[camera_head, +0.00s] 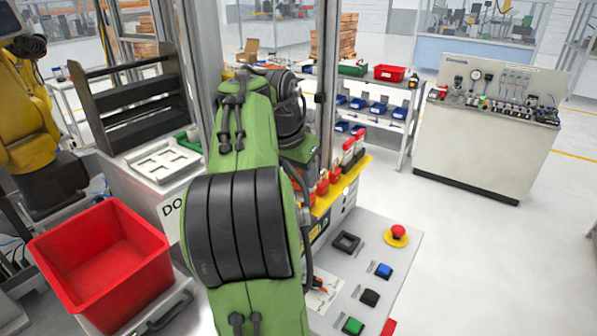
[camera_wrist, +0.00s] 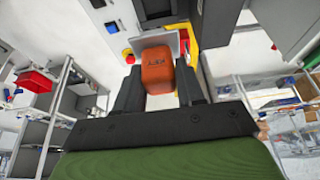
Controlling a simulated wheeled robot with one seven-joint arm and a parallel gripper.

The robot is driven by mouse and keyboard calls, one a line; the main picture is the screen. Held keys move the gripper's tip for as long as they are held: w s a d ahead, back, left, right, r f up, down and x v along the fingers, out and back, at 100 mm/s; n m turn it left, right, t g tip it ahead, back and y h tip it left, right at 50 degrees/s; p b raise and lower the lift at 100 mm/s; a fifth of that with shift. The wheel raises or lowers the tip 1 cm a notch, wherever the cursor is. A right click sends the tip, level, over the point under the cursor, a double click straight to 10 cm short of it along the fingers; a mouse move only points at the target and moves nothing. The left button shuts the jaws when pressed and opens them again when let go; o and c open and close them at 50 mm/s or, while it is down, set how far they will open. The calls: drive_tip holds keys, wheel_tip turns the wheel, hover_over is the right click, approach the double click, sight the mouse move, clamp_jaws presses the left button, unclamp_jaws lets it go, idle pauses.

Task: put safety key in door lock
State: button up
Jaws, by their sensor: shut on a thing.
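A grey plate and a yellow part (camera_wrist: 190,46) lie just beyond the key. The key's far end is hidden, so I cannot tell whether it touches them. In the head view my green arm hides the gripper and the held key. I cannot clearly identify the door lock in either view.
Red tags or padlocks (camera_head: 335,174) hang by a yellow ledge (camera_head: 343,187) right of my arm. Nearer is a grey button panel (camera_head: 340,291) with a red emergency stop (camera_head: 397,232). A red bin (camera_head: 100,258) stands left. Open floor lies to the right.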

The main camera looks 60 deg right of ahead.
sight(298, 200)
drive_tip(key=shift+w+f+b, duration=0.3)
drive_tip(key=shift+f+b, duration=0.15)
drive_tip(key=shift+f, duration=0.2)
drive_tip(key=shift+w+f+b, duration=0.25)
drive_tip(key=shift+f+b, duration=0.2)
drive_tip(key=shift+f, duration=0.15)
drive_tip(key=shift+s+f+b, duration=0.25)
drive_tip(key=shift+f+b, duration=0.55)
drive_tip(key=shift+b, duration=0.05)
drive_tip(key=shift+f+b, duration=1.5)
drive_tip(key=shift+f, duration=0.2)
drive_tip(key=o, duration=1.2)
drive_tip(key=shift+c, duration=0.2)
drive_tip(key=p+v, duration=1)
drive_tip(key=v, duration=0.6)
drive_tip(key=shift+w+f, duration=0.1)
drive_tip(key=shift+w, duration=0.05)
